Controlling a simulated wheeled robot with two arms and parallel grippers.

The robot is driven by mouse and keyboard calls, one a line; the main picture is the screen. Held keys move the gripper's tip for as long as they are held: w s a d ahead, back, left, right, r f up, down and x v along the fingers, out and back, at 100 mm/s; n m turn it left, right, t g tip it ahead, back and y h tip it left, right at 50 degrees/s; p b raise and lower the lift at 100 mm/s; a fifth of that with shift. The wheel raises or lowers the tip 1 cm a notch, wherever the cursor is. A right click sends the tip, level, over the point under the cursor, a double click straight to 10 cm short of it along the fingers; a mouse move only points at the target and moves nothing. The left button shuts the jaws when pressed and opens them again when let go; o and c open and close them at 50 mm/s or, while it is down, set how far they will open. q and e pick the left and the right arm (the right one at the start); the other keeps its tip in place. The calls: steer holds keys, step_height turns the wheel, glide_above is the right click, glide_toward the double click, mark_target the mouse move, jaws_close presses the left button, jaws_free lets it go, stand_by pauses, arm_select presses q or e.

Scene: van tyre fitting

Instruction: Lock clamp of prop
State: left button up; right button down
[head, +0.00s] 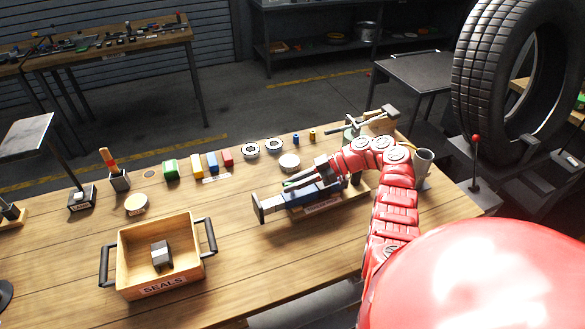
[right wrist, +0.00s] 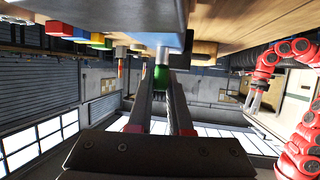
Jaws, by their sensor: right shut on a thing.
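The prop (head: 301,196) lies along the workbench, with a blue middle and a grey end plate (head: 258,208) at its left end. My right gripper (head: 298,183) is above the blue part, its fingers reaching in from the right. In the right wrist view my right gripper (right wrist: 161,98) is shut on a green-gripped clamp lever (right wrist: 161,78), which shows between the fingertips. The exact angle of the lever is hard to tell. My left gripper (right wrist: 254,97) shows small at the right of the right wrist view, empty, its fingers apart.
A wooden SEALS box (head: 128,262) with a grey block inside stands at the front left. Coloured blocks (head: 197,165) and round parts (head: 250,150) line the back of the bench. A grey cup (head: 424,163) stands right of my arm. A large tyre (head: 500,85) stands behind right.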

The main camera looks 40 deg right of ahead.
steer(key=shift+f+n+g, duration=0.1)
steer(key=shift+n+g, duration=0.2)
steer(key=shift+d+b, duration=0.1)
steer(key=shift+b, duration=0.35)
steer(key=shift+n+g+y+b, duration=0.4)
steer(key=shift+b, duration=0.1)
steer(key=shift+s+a, duration=0.15)
steer(key=shift+a, duration=0.05)
steer(key=shift+g, duration=0.3)
steer(key=c, duration=0.8)
jaws_free()
steer(key=shift+c, duration=0.2)
steer(key=shift+r, duration=0.2)
